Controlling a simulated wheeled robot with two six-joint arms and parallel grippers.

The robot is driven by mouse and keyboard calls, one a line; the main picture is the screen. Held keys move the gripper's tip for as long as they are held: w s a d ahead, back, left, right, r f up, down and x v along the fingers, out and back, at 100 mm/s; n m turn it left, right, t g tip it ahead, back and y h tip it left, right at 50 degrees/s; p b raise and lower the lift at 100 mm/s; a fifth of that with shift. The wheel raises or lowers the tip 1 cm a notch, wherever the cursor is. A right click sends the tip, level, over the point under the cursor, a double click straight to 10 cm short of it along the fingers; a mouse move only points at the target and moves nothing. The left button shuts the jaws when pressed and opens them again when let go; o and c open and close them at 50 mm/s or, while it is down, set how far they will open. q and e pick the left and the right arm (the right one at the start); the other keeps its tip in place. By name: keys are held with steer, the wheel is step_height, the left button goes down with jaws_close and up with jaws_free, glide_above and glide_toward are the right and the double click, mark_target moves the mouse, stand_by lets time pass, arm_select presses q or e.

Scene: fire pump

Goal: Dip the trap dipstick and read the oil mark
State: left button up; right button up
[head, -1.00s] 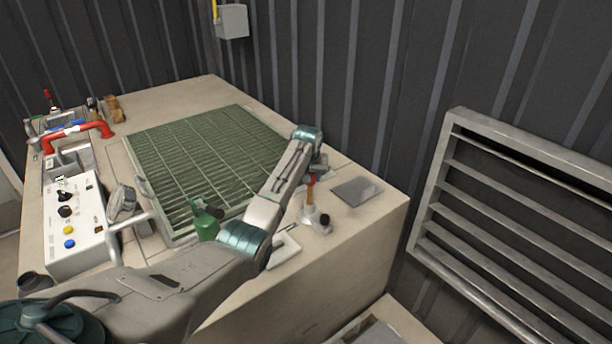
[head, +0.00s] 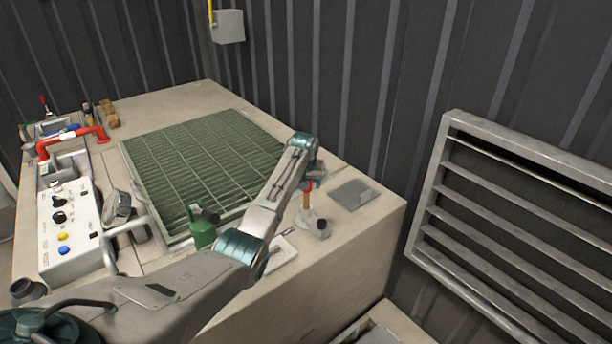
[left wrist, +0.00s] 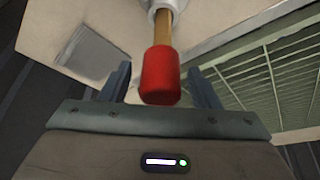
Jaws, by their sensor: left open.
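The dipstick stands upright at the right end of the bench, with a red grip (left wrist: 160,78) on a brass-coloured stem (head: 306,200). Its stem goes into a pale trap fitting (head: 304,220) with a black knob (head: 321,224) beside it. My left gripper (left wrist: 163,84) is open, with its two fingers on either side of the red grip and gaps visible between them. In the head view the wrist hides most of the grip and the fingers. The oil mark is not visible. My right gripper is not in view.
A grey plate (head: 352,194) lies right of the fitting. A green grating (head: 190,165) fills the bench middle. A control box (head: 68,230) stands left; a louvre (head: 510,220) is on the right wall.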

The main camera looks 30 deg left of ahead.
arm_select(q)
steer(key=b+v, duration=0.2)
steer(key=v, duration=0.7)
steer(key=shift+s+r, duration=0.25)
steer(key=shift+r, duration=0.1)
